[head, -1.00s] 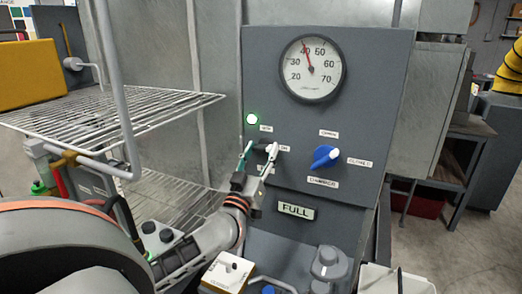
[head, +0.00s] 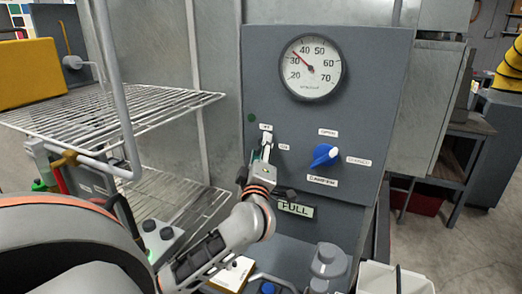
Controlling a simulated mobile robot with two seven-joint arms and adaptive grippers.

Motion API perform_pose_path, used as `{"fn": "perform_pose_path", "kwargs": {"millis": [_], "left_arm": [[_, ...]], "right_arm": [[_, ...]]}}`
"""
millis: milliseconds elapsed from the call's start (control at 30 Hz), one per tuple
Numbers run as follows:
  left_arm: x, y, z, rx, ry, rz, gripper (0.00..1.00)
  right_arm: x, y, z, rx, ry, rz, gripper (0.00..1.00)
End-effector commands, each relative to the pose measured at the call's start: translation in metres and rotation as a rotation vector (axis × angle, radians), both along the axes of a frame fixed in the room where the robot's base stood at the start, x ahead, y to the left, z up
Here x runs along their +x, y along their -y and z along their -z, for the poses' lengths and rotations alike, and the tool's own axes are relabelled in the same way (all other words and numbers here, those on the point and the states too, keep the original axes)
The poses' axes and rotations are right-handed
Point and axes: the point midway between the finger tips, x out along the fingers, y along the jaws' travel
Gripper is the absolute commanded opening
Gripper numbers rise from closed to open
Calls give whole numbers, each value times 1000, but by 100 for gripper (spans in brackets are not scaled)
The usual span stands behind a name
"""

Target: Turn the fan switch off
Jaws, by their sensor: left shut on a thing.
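The fan switch (head: 267,139) is a small pale lever on the grey control panel (head: 380,80). It points up toward a small label marked OFF (head: 266,127), with an ON label (head: 284,147) to its right. My left gripper (head: 263,152) is shut on the lever and partly hides it. The round indicator lamp (head: 252,118) above left of the switch is dark green and unlit. The gauge (head: 314,68) at the top has its red needle near 30. My right gripper is not in view.
A blue rotary knob (head: 325,155) sits to the right of the switch. A FULL sign (head: 295,208) is below. Wire shelves (head: 110,115) and a grey pipe (head: 115,75) stand at the left. A white bin (head: 392,278) is at the lower right.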

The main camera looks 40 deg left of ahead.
Motion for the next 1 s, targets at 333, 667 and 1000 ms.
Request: {"fn": "perform_pose_path", "kwargs": {"millis": [333,667,1000], "left_arm": [[0,0,-1,-288,91,1,23],[0,-1,-2,-450,142,0,23],[0,0,-1,-501,158,0,23]], "right_arm": [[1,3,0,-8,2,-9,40],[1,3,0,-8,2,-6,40],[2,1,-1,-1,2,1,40]]}}
